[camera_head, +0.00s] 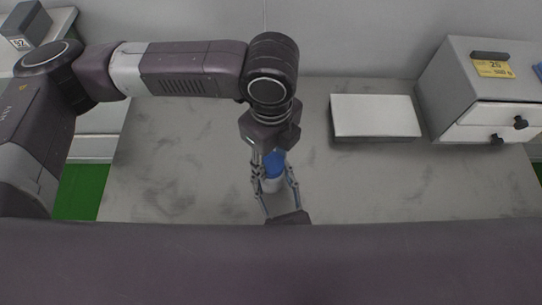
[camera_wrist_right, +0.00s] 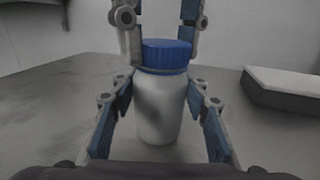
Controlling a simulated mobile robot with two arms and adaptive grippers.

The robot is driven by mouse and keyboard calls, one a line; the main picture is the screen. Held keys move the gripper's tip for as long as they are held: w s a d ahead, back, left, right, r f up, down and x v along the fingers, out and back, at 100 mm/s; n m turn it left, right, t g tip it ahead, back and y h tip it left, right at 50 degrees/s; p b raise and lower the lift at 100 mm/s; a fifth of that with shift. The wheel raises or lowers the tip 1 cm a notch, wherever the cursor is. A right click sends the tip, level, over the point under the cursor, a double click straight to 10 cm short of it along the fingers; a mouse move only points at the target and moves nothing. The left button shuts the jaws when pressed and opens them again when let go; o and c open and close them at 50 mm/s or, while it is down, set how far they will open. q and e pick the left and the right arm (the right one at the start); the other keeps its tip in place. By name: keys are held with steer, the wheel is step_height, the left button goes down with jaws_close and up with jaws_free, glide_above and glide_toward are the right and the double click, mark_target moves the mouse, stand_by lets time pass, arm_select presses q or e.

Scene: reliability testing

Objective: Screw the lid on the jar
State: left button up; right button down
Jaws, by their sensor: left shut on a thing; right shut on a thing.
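The white jar (camera_head: 271,184) stands upright on the table; it fills the middle of the right wrist view (camera_wrist_right: 159,108). The blue lid (camera_head: 274,163) is at the top of the jar, and in the right wrist view (camera_wrist_right: 166,52) it rests over the jar's mouth. How far it is threaded cannot be told. My left gripper (camera_head: 271,157) comes down from above and is shut on the lid, one finger on each side. My right gripper (camera_wrist_right: 158,96) reaches in low from the front and is shut on the jar's body. The right arm partly hides the near side.
A white-topped flat box (camera_head: 376,116) lies on the grey table (camera_head: 190,160), right of the jar. A drawer cabinet (camera_head: 470,90) with a yellow label stands at the back right. The table left of the jar is clear.

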arm_select(q)
steer(key=m, duration=0.6)
steer(key=shift+m, duration=0.3)
steer(key=o, duration=1.4)
step_height(320, 180, up, 12)
arm_select(e)
steer(key=c, duration=1)
jaws_free()
steer(key=shift+c, duration=0.2)
steer(key=v, duration=1.2)
